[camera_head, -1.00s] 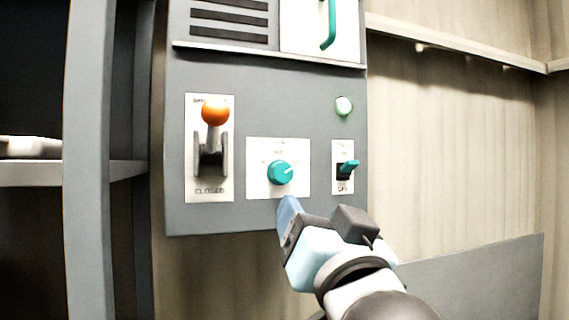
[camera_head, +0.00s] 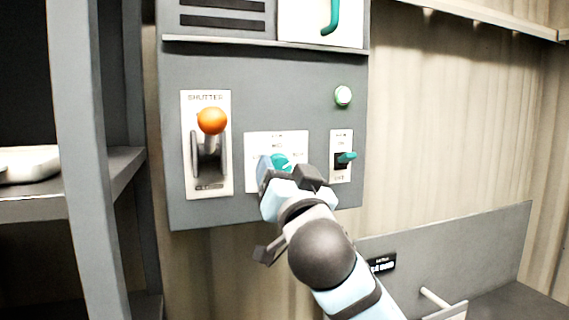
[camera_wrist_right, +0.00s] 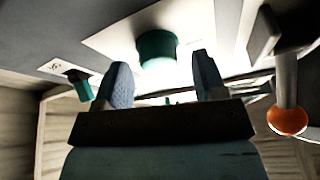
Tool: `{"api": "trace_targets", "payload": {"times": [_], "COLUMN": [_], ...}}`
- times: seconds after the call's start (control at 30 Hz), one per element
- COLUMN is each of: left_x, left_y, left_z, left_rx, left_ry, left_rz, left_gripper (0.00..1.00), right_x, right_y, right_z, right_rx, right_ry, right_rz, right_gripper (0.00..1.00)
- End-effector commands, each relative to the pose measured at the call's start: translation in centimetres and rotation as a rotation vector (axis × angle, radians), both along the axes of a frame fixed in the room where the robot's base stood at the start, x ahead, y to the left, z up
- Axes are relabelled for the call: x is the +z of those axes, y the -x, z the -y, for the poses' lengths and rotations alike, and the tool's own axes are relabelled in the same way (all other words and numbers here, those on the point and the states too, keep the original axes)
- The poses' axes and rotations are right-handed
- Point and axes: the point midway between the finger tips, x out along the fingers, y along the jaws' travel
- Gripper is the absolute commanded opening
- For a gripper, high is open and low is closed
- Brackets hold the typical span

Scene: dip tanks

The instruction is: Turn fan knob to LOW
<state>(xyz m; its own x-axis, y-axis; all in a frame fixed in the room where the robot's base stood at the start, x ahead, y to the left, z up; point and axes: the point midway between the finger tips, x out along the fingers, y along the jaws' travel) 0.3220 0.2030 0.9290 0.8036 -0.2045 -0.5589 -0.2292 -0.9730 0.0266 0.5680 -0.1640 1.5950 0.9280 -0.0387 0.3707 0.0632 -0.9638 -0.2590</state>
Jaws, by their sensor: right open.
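The teal fan knob (camera_head: 282,162) sits on a white label plate (camera_head: 256,146) low on the grey control panel. My right gripper (camera_head: 272,168) is right in front of the knob and partly covers it and its plate. In the right wrist view the knob (camera_wrist_right: 157,48) lies ahead, between and beyond the two open fingers (camera_wrist_right: 160,82), with a gap on both sides. The knob's pointer direction cannot be made out clearly. My left gripper is not in view.
The shutter lever with an orange ball (camera_head: 211,121) is left of the knob. A teal toggle switch (camera_head: 345,157) is close on the right, below a green lamp (camera_head: 343,96). A grey shelf (camera_head: 75,190) stands at the left.

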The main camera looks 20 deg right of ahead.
Motion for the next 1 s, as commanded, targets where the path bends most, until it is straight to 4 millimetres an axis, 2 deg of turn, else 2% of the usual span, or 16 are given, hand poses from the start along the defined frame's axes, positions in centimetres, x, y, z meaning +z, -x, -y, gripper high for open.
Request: {"api": "trace_targets", "payload": {"times": [0.3, 0.37, 0.53, 0.77, 1.0], "left_x": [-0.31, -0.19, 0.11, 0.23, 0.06], "left_y": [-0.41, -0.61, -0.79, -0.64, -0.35], "left_z": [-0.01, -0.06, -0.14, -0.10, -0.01], "left_rx": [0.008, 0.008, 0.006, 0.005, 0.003], "left_ry": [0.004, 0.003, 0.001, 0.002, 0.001], "left_rz": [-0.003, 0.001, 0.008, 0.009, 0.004], "left_gripper": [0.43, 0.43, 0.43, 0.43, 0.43], "right_x": [0.09, 0.08, 0.09, 0.08, 0.07], "right_y": [-0.34, -0.33, -0.32, -0.31, -0.31], "right_z": [0.03, 0.03, 0.02, 0.03, 0.12], "right_rx": [0.000, 0.000, 0.000, 0.000, 0.000], "right_ry": [0.001, 0.001, 0.000, 0.011, 0.099], "right_rz": [-0.001, -0.001, 0.000, 0.000, 0.003], "right_gripper": [0.64, 0.53, 0.15, 0.15, 0.15]}}
